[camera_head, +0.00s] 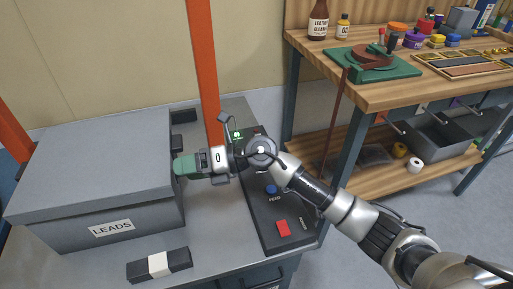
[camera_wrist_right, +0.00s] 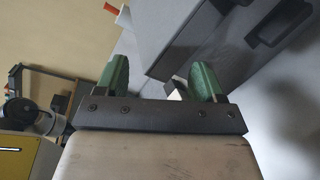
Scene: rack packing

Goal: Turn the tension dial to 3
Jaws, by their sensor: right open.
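A dark control panel (camera_head: 262,205) stands on the grey bench, with a blue knob marked FEED (camera_head: 271,189), a red button (camera_head: 283,228) and a small lit green display (camera_head: 237,135). I cannot make out a dial marked tension; my right arm covers part of the panel. My right gripper (camera_head: 182,166), with green fingers, is left of the panel, beside the right side of the grey LEADS box. In the right wrist view its two fingers (camera_wrist_right: 160,82) stand apart with nothing between them. My left gripper is not in view.
The grey LEADS box (camera_head: 113,228) fills the bench's left part. A black-and-white block (camera_head: 159,264) lies in front of it. An orange post (camera_head: 204,65) rises behind the panel. A wooden workbench (camera_head: 350,88) with bottles and tools stands at right.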

